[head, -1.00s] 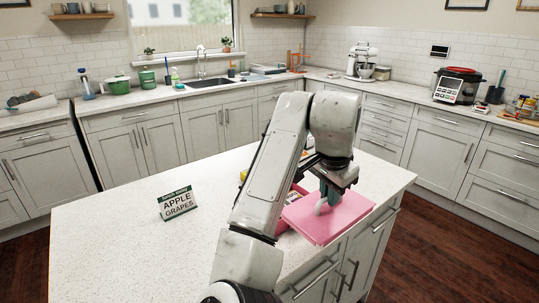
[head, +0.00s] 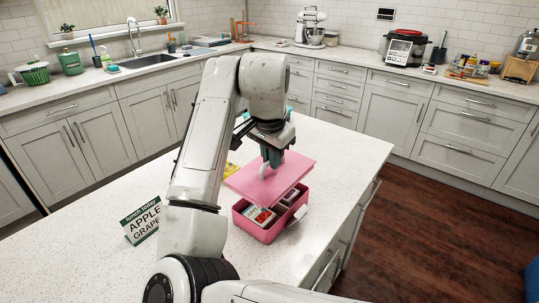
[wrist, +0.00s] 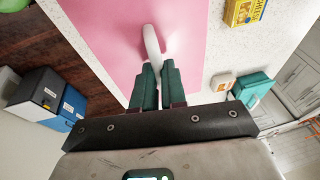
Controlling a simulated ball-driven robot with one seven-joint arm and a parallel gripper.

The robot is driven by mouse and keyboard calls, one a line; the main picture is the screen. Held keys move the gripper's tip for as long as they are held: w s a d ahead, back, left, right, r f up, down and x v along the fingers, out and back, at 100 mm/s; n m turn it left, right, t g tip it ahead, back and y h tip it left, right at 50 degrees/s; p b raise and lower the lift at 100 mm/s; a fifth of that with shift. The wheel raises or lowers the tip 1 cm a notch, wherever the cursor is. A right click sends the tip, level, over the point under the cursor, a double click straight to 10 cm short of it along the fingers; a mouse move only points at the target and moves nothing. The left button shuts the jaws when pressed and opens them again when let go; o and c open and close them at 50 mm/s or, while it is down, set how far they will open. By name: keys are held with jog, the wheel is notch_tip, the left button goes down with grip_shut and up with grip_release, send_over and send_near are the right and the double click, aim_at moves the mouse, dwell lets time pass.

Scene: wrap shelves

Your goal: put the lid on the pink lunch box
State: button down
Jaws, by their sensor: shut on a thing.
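The pink lid (head: 285,172) is held by its white handle (head: 264,169) in my gripper (head: 271,158), a little above the lunch box. The lid is off to the back left of the box and looks slightly tilted. The pink lunch box (head: 262,232) stands on the island, with its front and right part uncovered. Inside it I see a carton with a red picture (head: 262,215) and other items. In the wrist view, the green fingers of my gripper (wrist: 158,75) are shut on the handle, and the lid (wrist: 110,30) fills the upper middle.
A sign reading apple and grapes (head: 141,219) stands on the white island top (head: 325,150). A yellow box (wrist: 243,11) and a teal container (wrist: 254,88) lie near the lid. The island's right edge is close to the box.

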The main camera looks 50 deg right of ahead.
aim_at(271, 173)
jog(key=shift+a+p, duration=0.15)
jog(key=shift+p, duration=0.2)
jog(key=shift+f+b, duration=1.6)
jog(key=shift+f, duration=1.3)
jog(key=shift+p, duration=0.85)
jog(key=shift+f+b, duration=0.7)
jog(key=shift+f, duration=0.5)
jog(key=c, duration=1.1)
grip_release()
jog(key=shift+r, duration=0.15)
jog(key=v, duration=1)
jog(key=shift+s+r+p, duration=0.15)
jog(key=shift+r+p, duration=0.15)
jog(key=shift+p, duration=0.05)
